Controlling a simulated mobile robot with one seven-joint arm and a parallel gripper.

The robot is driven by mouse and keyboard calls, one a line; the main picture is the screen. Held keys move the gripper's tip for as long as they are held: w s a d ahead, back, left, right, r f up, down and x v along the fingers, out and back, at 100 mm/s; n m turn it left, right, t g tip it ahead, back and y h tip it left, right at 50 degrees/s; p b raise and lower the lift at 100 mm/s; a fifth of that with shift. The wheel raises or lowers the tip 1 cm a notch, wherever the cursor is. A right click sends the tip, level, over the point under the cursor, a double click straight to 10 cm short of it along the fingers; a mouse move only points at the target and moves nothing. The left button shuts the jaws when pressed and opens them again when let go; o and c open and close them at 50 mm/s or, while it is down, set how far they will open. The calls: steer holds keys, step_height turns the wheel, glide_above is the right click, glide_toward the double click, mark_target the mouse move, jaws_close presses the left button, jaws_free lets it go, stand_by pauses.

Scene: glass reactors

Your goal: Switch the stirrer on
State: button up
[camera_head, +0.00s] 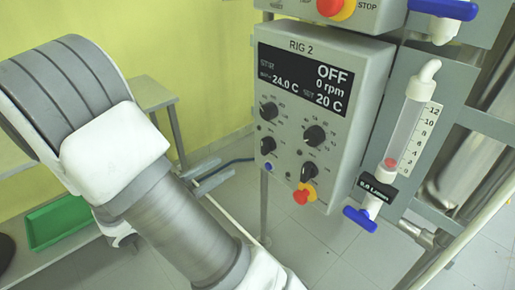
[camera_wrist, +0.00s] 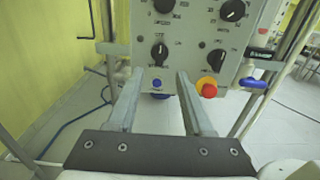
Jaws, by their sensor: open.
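The RIG 2 control box (camera_head: 322,110) hangs at centre right in the head view. Its display (camera_head: 303,80) reads OFF, 0 rpm, 24.0 C and SET 20 C. Below it are several black knobs, a small blue button (camera_head: 267,166) at lower left and a red stop button (camera_head: 300,197) on yellow at lower right. The small labels are unreadable. In the wrist view, my gripper (camera_wrist: 158,76) is open and empty, fingers pointing at the panel's lower part. The blue button (camera_wrist: 157,84) shows between the fingertips, below the lower-left knob (camera_wrist: 159,52). Whether anything touches cannot be told.
A flowmeter tube (camera_head: 408,125) with a blue valve handle (camera_head: 360,219) is right of the box. Another control box (camera_head: 375,17) is above. A metal bench (camera_head: 150,92) and green tray (camera_head: 60,220) are at left. A blue hose (camera_wrist: 75,125) lies on the floor.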

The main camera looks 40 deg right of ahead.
mark_target(262, 144)
steer(key=d, duration=0.4)
steer(key=d+b, duration=0.1)
steer(key=d, duration=0.3)
steer(key=w+d+b, duration=0.1)
steer(key=d, duration=0.4)
jaws_close()
